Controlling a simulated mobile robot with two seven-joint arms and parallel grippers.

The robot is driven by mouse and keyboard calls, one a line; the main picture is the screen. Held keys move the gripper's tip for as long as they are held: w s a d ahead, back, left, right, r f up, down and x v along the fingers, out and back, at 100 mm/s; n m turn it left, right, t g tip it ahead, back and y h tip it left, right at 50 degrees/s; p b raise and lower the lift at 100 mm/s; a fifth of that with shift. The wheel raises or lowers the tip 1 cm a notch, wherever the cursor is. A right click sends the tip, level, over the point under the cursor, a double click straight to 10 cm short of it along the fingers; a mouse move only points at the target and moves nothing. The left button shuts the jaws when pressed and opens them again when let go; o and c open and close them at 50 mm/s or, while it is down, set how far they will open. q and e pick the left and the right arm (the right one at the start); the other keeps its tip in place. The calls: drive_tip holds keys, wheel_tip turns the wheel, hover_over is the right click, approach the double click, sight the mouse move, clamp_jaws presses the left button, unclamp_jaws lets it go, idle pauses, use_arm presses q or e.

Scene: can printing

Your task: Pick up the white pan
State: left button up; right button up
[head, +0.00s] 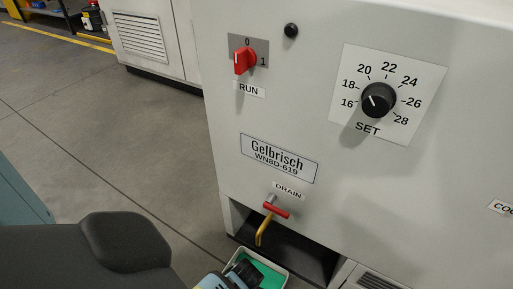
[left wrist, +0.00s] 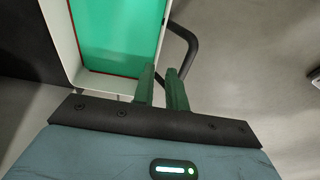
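The white pan (head: 265,259) sits low in front of the machine's opening, below the drain tap, with green inside. In the left wrist view the pan (left wrist: 56,38) shows its white walls, green contents and a dark curved handle (left wrist: 190,42) on its right side. My left gripper (left wrist: 161,70) is at the pan's near right corner, its two green fingers a small gap apart. The handle's lower end passes behind the right fingertip; I cannot tell whether it lies between the fingers. In the head view my left gripper (head: 243,272) partly covers the pan. My right gripper is out of view.
The drain tap (head: 265,225), with a red lever and yellow spout, hangs above the pan. The grey machine (head: 300,100) with a red run switch (head: 244,60) and black set dial (head: 379,100) fills the right side. Clear floor (head: 120,140) lies to the left.

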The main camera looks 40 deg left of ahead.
use_arm(q)
drive_tip(key=f+b, duration=0.3)
drive_tip(key=f, duration=0.2)
drive_tip(key=f+b, duration=0.2)
drive_tip(key=shift+w+a+f+b, duration=0.15)
drive_tip(key=shift+a+f+b, duration=0.15)
drive_tip(key=shift+a+f, duration=0.1)
drive_tip(key=shift+c, duration=0.4)
clamp_jaws()
idle(0.5)
